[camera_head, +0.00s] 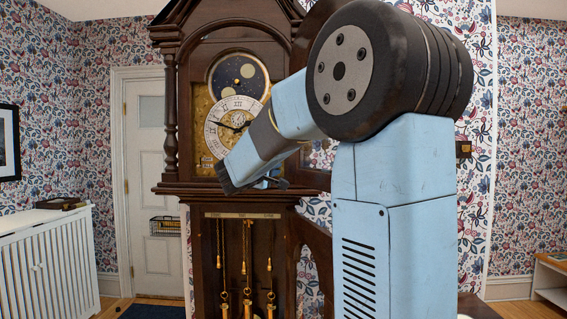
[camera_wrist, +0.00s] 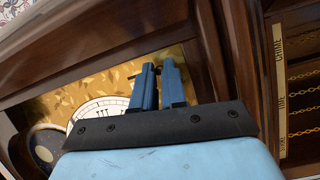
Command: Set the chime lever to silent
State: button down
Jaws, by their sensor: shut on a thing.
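A tall dark wooden clock (camera_head: 172,110) stands in the middle of the head view, with a gold face, a white dial (camera_head: 228,108) and a blue moon disc (camera_head: 238,75). My gripper (camera_head: 270,182) is at the lower right of the face, mostly hidden by my arm. In the wrist view my two blue gripper fingers (camera_wrist: 158,84) are close together over the gold plate, near its dark wooden frame. A small dark piece, which looks like the chime lever (camera_wrist: 132,75), shows at the fingertips, and they are shut on it. Its setting and any markings cannot be read.
The glazed hood door appears swung open at the right, partly behind my arm. Chains and weights (camera_head: 247,295) hang in the case below, under a lettered strip (camera_wrist: 279,95). A white radiator cover (camera_head: 45,255) stands at the left, before a white door (camera_head: 147,150).

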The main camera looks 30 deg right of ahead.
jog(key=shift+f, duration=0.3)
jog(key=c, duration=1.2)
grip_release()
jog(key=shift+o, duration=0.2)
jog(key=v, duration=1.3)
jog(key=shift+s+a, duration=0.2)
jog(key=shift+a, duration=0.1)
jog(key=shift+r, duration=0.15)
jog(key=s+d+f+m+g+y, duration=0.2)
jog(key=s+f+g, duration=0.1)
jog(key=s+f, duration=0.3)
jog(key=s+d+f+m+g+y, duration=0.1)
jog(key=s+d+f+g+y, duration=0.2)
jog(key=s, duration=0.5)
jog(key=s+a+f+m+y, duration=0.2)
jog(key=s+a+f+y, duration=0.7)
jog(key=s, duration=0.3)
jog(key=shift+a+f+m+t, duration=0.15)
jog(key=shift+f+m+t, duration=0.15)
jog(key=shift+f, duration=0.2)
